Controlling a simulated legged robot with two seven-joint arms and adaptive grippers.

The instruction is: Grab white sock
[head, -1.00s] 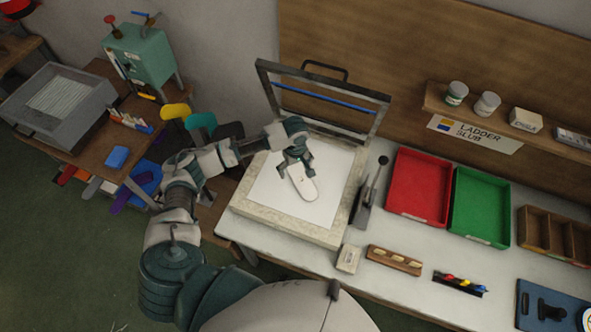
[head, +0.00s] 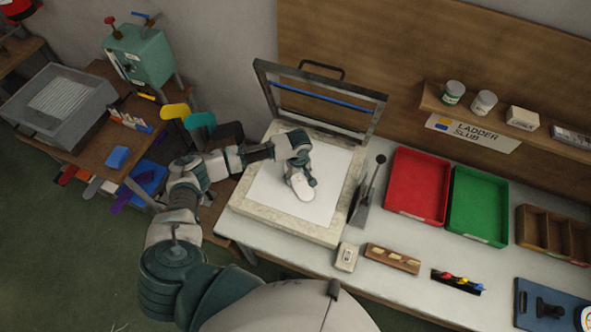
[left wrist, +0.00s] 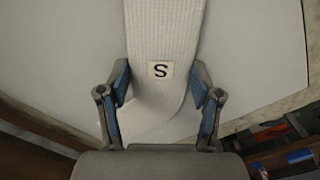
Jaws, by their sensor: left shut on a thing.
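The white sock (head: 303,190) lies on the white pad of the open press (head: 285,232). In the left wrist view the sock (left wrist: 163,35) is ribbed, with a small "S" label on it. My left gripper (head: 299,181) is over the sock on the pad and hides part of it. In the left wrist view its two fingers (left wrist: 161,95) stand on either side of the sock near the label, shut on it. My right gripper is not in view.
The press lid (head: 320,95) stands open behind the pad. A lever (head: 368,190) stands right of the press. A red tray (head: 418,186) and a green tray (head: 479,206) sit further right. A small white block (head: 346,257) and a wooden holder (head: 392,258) lie in front.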

